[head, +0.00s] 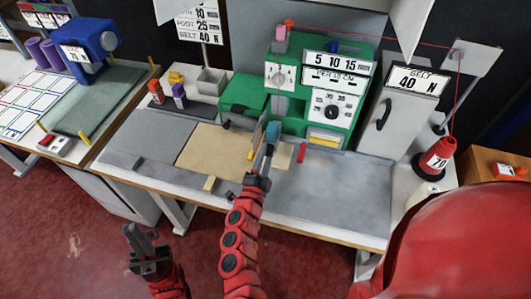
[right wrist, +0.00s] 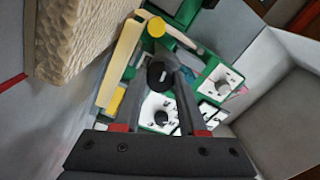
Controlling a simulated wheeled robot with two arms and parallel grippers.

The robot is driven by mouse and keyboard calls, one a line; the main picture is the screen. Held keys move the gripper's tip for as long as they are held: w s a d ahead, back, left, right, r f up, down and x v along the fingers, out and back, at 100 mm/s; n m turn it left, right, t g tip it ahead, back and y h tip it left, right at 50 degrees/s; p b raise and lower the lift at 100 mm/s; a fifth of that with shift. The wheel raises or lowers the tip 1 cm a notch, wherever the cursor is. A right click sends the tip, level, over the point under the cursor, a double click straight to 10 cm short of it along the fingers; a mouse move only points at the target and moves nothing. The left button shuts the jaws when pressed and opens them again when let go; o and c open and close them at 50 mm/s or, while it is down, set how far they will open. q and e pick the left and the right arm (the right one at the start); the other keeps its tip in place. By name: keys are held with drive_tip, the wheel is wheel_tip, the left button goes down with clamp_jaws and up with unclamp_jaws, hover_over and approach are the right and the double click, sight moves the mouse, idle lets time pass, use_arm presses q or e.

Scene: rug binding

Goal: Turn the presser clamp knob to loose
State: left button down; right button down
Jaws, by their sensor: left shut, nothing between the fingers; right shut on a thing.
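The green machine (head: 352,75) stands at the back of the table, with white dial plates on its front. My right gripper (head: 268,145) reaches up to the front of this machine in the head view. In the right wrist view, the right gripper's fingers (right wrist: 162,76) close in on a black knob (right wrist: 157,73). That knob is largely hidden by the arm and gripper in the head view, and I cannot read its setting. My left gripper (head: 140,238) is shut and empty, low at the left, in front of the table edge.
A tan rug piece (head: 215,150) lies on the table left of my right gripper. A red cone (head: 437,158) marked 70 stands at the right, beside a grey box (head: 400,105) labelled BELT 40 N. The grey right front of the table (head: 335,195) is clear.

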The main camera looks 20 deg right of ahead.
drive_tip(key=shift+n+p, duration=0.4)
drive_tip(key=shift+n, duration=0.7)
drive_tip(key=shift+c, duration=2.3)
unclamp_jaws()
drive_tip(key=b+v, duration=0.1)
drive_tip(key=v, duration=1.6)
drive_tip(key=shift+s, duration=0.2)
